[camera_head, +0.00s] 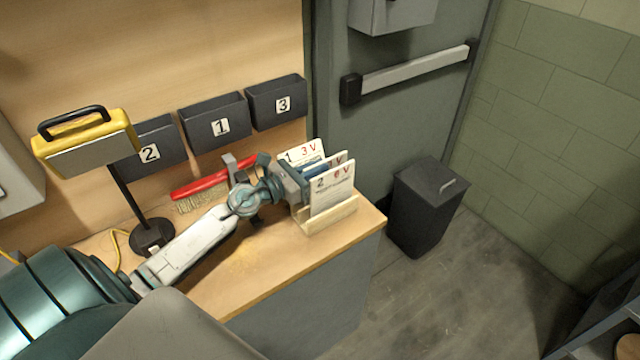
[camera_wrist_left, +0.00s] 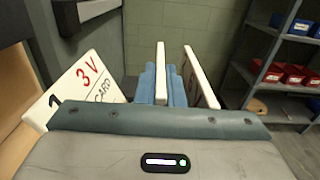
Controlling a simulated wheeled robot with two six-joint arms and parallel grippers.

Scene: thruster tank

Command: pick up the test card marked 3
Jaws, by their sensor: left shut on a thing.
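Several white test cards stand in a wooden holder (camera_head: 329,219) on the workbench. The back card reads 1 and 3 V (camera_head: 313,150); the front card reads 2 and 6 V (camera_head: 333,188). A middle card (camera_head: 341,157) stands between them, its face mostly hidden, so I cannot read its mark. My left gripper (camera_head: 322,178) reaches in from the left between the outer cards. In the left wrist view its blue fingers (camera_wrist_left: 162,85) are shut on the middle card (camera_wrist_left: 160,72), seen edge-on. Card 1 (camera_wrist_left: 80,88) leans at left and card 2 (camera_wrist_left: 200,78) stands at right. My right gripper is not in view.
Wall bins marked 2 (camera_head: 150,152), 1 (camera_head: 220,126) and 3 (camera_head: 284,104) hang behind the bench. A red-handled brush (camera_head: 200,186) lies behind my arm. A yellow case-like device (camera_head: 88,142) is at left. A dark trash bin (camera_head: 428,205) stands right of the bench.

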